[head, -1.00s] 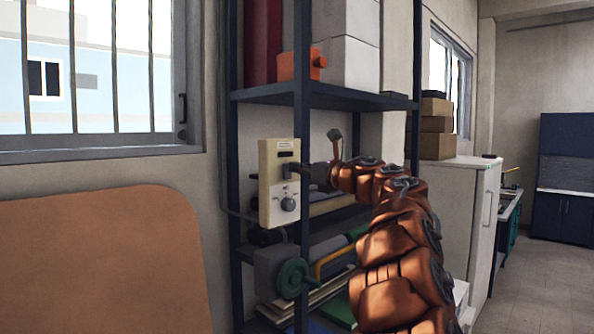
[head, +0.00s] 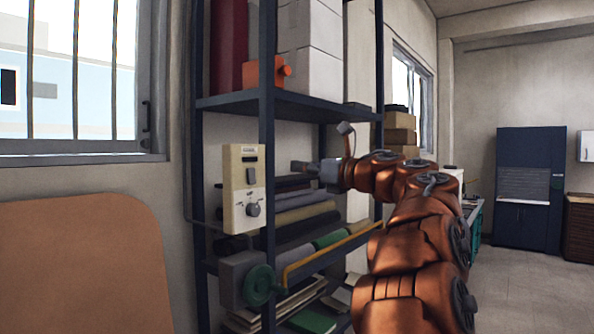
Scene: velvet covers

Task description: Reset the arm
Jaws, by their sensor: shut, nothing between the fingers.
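My arm, in a copper-coloured velvet cover, reaches up from the lower right of the head view. My gripper (head: 303,167) is at its left end, small and dark, pointing left toward the dark shelf rack. It is shut and holds nothing. It stands to the right of a cream control box (head: 243,188) with a slot switch and a round knob, clearly apart from it in the picture. The fingertips are too small to see in detail.
The dark metal rack (head: 267,215) holds rolls, papers and a green handwheel (head: 259,285). An orange block (head: 279,71) and white boxes (head: 310,38) are on its upper shelf. A brown board (head: 80,262) stands at left. Open floor (head: 530,280) lies at right.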

